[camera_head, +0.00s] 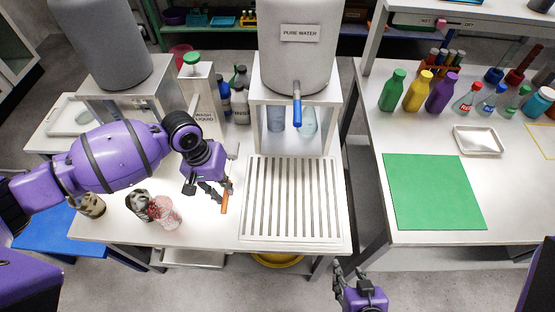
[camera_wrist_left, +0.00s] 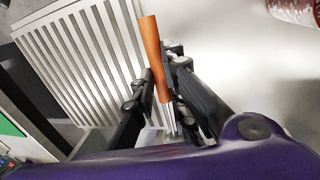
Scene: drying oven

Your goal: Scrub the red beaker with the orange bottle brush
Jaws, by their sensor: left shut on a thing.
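The red beaker (camera_head: 167,214) stands on the left table near its front edge, with red-and-white patches on its glass. Part of it shows at the top right of the left wrist view (camera_wrist_left: 296,9). My left gripper (camera_head: 216,190) is shut on the orange bottle brush (camera_head: 225,201), above the table to the right of the beaker. In the left wrist view the orange handle (camera_wrist_left: 152,50) sticks out past the fingers and thin metal rods show between them; I cannot see bristles. My right gripper (camera_head: 350,276) is empty near the bottom edge, fingers apart.
Two other stained vessels (camera_head: 138,201) (camera_head: 91,206) stand left of the beaker. A slotted drain rack (camera_head: 291,238) lies right of my left gripper, below the pure water tank (camera_head: 296,60). A green mat (camera_head: 434,190) lies on the right table. A gap separates the tables.

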